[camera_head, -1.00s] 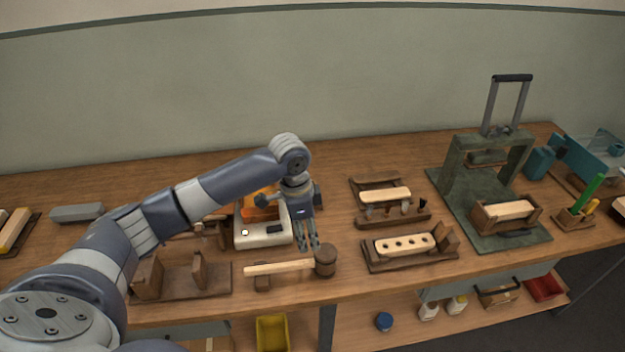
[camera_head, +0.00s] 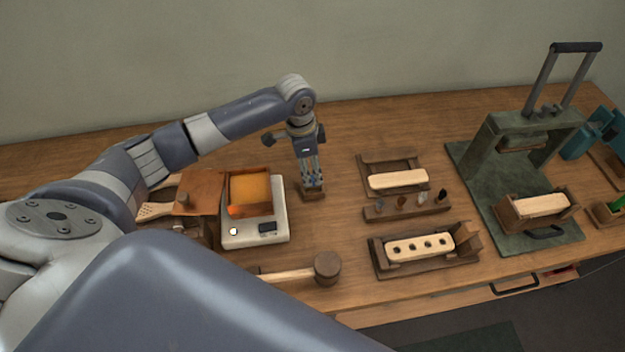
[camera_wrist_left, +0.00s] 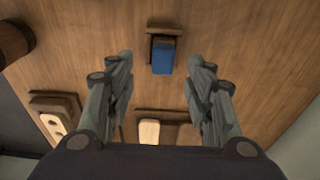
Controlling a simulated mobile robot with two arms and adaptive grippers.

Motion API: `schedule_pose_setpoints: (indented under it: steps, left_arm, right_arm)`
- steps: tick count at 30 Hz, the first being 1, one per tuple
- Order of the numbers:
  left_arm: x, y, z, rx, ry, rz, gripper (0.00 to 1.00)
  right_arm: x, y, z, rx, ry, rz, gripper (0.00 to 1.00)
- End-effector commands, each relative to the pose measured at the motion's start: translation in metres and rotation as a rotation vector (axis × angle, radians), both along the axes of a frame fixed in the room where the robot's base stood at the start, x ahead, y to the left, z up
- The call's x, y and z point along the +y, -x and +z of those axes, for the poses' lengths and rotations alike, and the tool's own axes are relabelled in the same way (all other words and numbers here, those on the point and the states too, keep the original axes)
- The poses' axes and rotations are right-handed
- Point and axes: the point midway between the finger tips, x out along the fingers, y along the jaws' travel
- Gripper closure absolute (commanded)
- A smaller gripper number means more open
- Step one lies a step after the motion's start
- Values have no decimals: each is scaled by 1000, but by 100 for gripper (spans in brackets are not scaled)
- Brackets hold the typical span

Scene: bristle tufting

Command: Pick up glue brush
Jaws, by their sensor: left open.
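A small blue piece (camera_wrist_left: 163,55), which may be the glue brush's handle, stands at a small dark wooden holder (camera_wrist_left: 164,34) in the left wrist view. The brush's bristles are not seen. My left gripper (camera_wrist_left: 160,66) is open, with one finger on either side of the blue piece in that picture; I cannot tell whether they touch it. In the head view my left gripper (camera_head: 312,183) points down just above the same holder (camera_head: 313,194), right of the scale. The fingers cover the brush there. My right gripper is not in view.
A white scale (camera_head: 280,222) with an open orange-filled box (camera_head: 250,194) stands left of the holder. A mallet (camera_head: 327,268) lies in front. A drilled block (camera_head: 420,247) and a rack of small pegs (camera_head: 405,207) are to the right, before a green press (camera_head: 490,190).

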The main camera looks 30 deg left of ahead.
Motion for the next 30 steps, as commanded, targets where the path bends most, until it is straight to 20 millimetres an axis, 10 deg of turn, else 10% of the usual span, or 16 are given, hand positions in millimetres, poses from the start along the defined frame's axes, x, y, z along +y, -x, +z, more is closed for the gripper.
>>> schedule_pose_setpoints:
  steps: [12,23,30]
  left_arm:
    - [-3,-4,-46,1,-1,1,52]
    - [-4,-5,-60,-2,-1,-1,52]
    - [-3,-5,-59,-2,-1,-1,98]
  right_arm:
    - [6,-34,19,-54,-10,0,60]
    - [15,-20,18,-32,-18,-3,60]
    - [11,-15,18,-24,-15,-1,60]
